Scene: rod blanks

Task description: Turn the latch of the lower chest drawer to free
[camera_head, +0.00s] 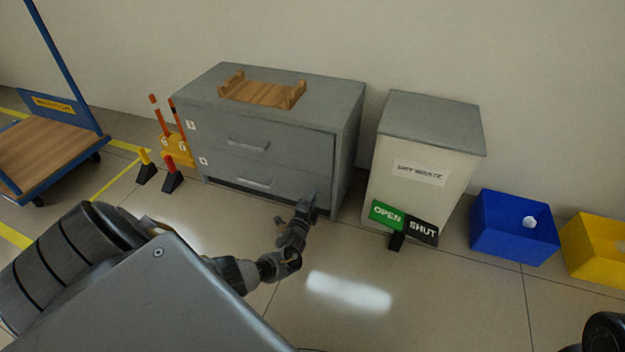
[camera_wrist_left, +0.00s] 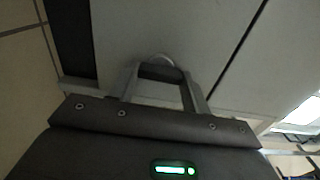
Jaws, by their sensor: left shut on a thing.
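The grey chest (camera_head: 345,120) stands against the wall with two drawers. The lower drawer (camera_head: 225,170) has a bar handle (camera_head: 254,182) and looks closed. My left gripper (camera_head: 307,203) is at the right end of the lower drawer's front, low near the floor. In the left wrist view, its fingers (camera_wrist_left: 160,76) are shut on a small, rounded, light-grey part, seemingly the latch (camera_wrist_left: 163,60), against the drawer front. The gripper hides the latch in the head view, and I cannot tell which way it is turned.
A wooden cradle (camera_head: 262,94) sits on the chest. A pale bin (camera_head: 418,155) stands to the right, with a green-and-black OPEN/SHUT sign (camera_head: 387,214) before it. Blue (camera_head: 510,240) and yellow (camera_head: 598,258) boxes are farther right. Small posts and a trolley (camera_head: 45,150) are left. Front floor is clear.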

